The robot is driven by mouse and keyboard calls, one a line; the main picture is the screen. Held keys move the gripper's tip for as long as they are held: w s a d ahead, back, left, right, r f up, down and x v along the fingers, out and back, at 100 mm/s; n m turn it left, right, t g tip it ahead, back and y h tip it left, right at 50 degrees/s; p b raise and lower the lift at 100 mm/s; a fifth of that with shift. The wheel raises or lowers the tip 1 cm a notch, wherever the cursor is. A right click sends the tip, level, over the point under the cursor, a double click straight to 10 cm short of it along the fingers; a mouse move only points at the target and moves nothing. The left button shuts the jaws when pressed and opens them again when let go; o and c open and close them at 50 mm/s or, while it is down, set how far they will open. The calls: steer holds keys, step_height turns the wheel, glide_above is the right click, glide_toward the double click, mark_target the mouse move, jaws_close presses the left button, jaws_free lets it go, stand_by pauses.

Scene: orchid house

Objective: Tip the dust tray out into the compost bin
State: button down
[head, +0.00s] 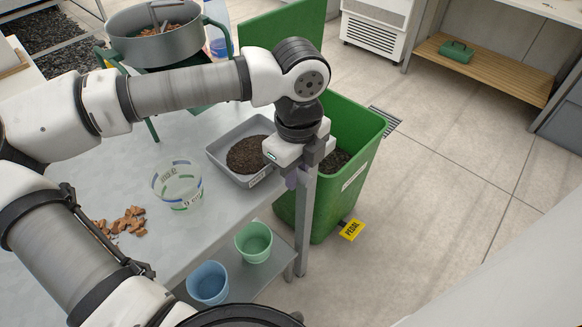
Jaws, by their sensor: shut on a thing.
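The dust tray (213,154) is a shallow grey tray with dark, crumbly matter in it and a small label on its front. It looks level, at the right end of the metal bench; whether it rests on the bench or is just clear of it I cannot tell. My gripper (299,178) is at the tray's right side, pointing down, shut on what appears to be its right end; the grip itself is mostly hidden by my wrist. The green compost bin (327,205) stands on the floor just right of the bench, its lid (288,28) raised, dark matter inside.
A clear measuring cup (180,187) and bark chips (120,222) are on the bench (165,250). Green (254,241) and blue (208,283) pots stand on the lower shelf. A grey pan (155,40) is at the back. A yellow pedal label (351,230) is at the bin's foot. Floor on the right is clear.

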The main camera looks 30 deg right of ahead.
steer(key=shift+r+p, duration=1.1)
steer(key=shift+r, duration=1.4)
steer(key=shift+d, duration=0.1)
